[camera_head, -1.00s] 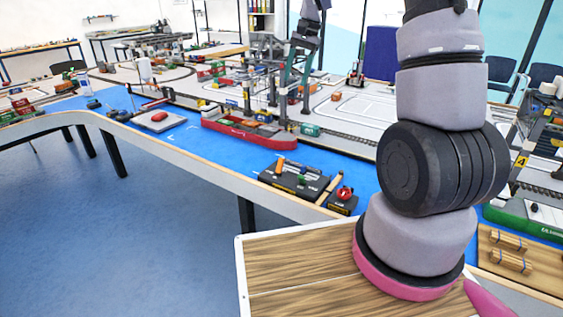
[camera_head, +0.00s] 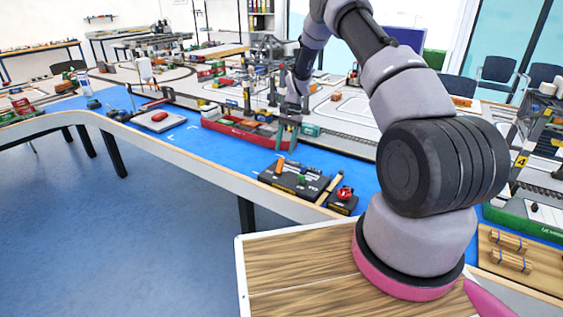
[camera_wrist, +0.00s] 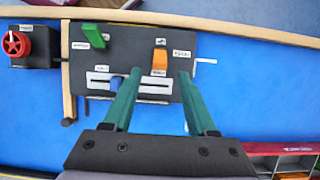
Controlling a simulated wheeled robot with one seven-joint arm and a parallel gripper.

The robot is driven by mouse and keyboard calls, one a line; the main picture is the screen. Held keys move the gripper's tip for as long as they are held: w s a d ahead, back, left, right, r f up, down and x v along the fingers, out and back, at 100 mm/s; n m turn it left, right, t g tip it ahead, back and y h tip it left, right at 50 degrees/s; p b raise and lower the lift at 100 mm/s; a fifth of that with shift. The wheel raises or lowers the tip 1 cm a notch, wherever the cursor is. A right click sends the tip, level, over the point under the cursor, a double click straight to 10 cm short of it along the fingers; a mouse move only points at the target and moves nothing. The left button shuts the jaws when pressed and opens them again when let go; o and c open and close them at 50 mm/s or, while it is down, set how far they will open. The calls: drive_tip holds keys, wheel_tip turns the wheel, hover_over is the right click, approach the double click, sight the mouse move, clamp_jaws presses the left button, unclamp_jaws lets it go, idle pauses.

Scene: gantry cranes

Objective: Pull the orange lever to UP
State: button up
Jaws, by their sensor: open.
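The orange lever (camera_wrist: 159,62) stands on a dark control box (camera_wrist: 125,50) and also shows in the head view (camera_head: 281,163). In the head view my gripper (camera_head: 288,122) hangs above and beyond the box. The labels beside the lever are too small to read.
A green lever (camera_wrist: 93,35) and a blue slider knob (camera_wrist: 116,83) share the box. A red knob (camera_wrist: 16,44) on a smaller box stands beside it, past a wooden strip (camera_wrist: 68,70). A red ship (camera_head: 240,133) lies behind on the blue table.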

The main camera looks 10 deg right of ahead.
sight(281, 163)
drive_tip(key=x, duration=0.6)
drive_tip(key=shift+f, duration=0.1)
clamp_jaws()
